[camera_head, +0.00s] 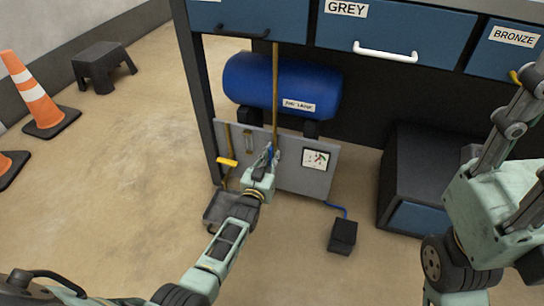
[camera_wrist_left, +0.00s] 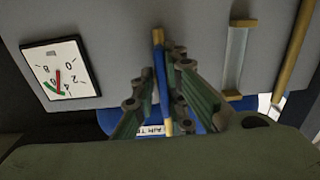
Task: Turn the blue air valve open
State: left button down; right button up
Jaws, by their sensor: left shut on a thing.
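The blue air valve handle (camera_wrist_left: 160,75) is a thin upright bar on the grey panel, seen in the left wrist view between my left fingers. In the head view a bit of the blue handle (camera_head: 270,153) shows at my left fingertips. My left gripper (camera_head: 267,160) is shut on this handle; its fingers flank it closely in the left wrist view (camera_wrist_left: 163,90). The fingers hide part of the valve. My right gripper (camera_head: 530,150) is at the right edge of the head view, its fingers spread apart, tips cut off, far from the panel.
The grey panel (camera_head: 305,180) carries a dial gauge (camera_head: 317,159) and a yellow handle (camera_head: 227,162). A blue air tank (camera_head: 250,80) lies behind it under the drawers (camera_head: 395,30). A black box (camera_head: 342,236) is on the floor.

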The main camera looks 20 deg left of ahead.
pick_arm(q)
jog(key=shift+w+a+r, duration=0.15)
jog(key=shift+a+r, duration=0.1)
jog(key=shift+a, duration=0.25)
jog(key=c, duration=1.9)
grip_release()
jog(key=shift+o, duration=0.2)
jog(key=shift+f, duration=0.15)
jog(key=shift+d+f, duration=0.1)
jog(key=shift+d, duration=0.1)
jog(key=s, duration=1.2)
jog(key=shift+a, duration=0.25)
jog(key=shift+s, duration=0.1)
